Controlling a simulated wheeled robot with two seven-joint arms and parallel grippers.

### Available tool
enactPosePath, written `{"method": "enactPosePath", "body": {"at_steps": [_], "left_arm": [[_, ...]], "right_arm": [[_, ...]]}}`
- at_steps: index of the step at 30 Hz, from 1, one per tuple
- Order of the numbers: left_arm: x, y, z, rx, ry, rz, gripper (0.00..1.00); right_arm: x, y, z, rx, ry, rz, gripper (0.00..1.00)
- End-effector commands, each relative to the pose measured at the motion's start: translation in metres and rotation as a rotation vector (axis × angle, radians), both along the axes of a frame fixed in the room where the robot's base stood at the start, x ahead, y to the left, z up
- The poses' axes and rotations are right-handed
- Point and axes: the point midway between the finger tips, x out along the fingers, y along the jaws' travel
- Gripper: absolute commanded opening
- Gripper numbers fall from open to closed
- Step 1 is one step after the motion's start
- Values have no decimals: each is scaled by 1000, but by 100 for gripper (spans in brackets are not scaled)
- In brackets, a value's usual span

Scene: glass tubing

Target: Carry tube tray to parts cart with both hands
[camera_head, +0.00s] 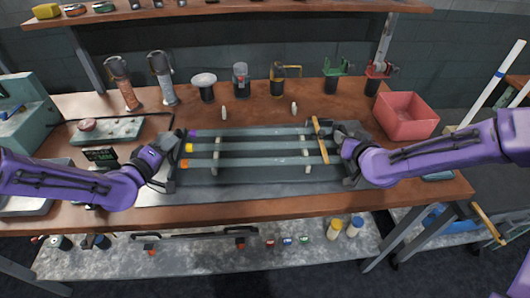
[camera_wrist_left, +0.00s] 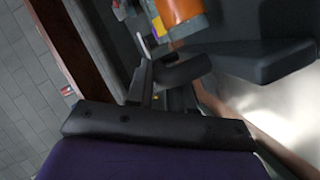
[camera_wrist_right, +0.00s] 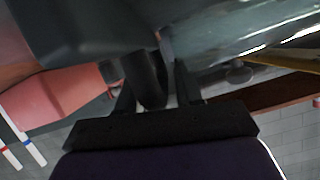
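The dark grey tube tray (camera_head: 250,178) lies on the wooden bench in the head view. It carries glass tubes lying left to right across pale supports, with purple, yellow and orange left ends. My left gripper (camera_head: 168,151) is at the tray's left end and my right gripper (camera_head: 346,146) at its right end. In each wrist view, a dark rounded tray part sits between or beside the fingers; whether they are closed on it is unclear. The orange tube end (camera_wrist_left: 178,15) shows in the left wrist view. A dark structure (camera_head: 465,125) at right may be the parts cart.
A wooden strip (camera_head: 318,140) lies across the tubes' right part. A red bin (camera_head: 405,115) stands close behind my right gripper. Tools and clamps line the bench's back. A green board (camera_head: 100,130) lies left. White rods (camera_head: 500,72) rise at far right. A lower shelf (camera_head: 200,260) holds small items.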

Motion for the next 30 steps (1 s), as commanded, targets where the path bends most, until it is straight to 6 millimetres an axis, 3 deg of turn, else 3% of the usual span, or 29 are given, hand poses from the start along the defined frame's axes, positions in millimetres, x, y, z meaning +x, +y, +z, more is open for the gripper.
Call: {"method": "enactPosePath", "body": {"at_steps": [1, 3, 30], "left_arm": [[0, 0, 0, 0, -1, -1, 0], [0, 0, 0, 0, -1, -1, 0], [0, 0, 0, 0, -1, 0, 0]], "right_arm": [[0, 0, 0, 0, 0, 0, 17], [0, 0, 0, 0, 0, 0, 0], [0, 0, 0, 1, 0, 0, 0]]}}
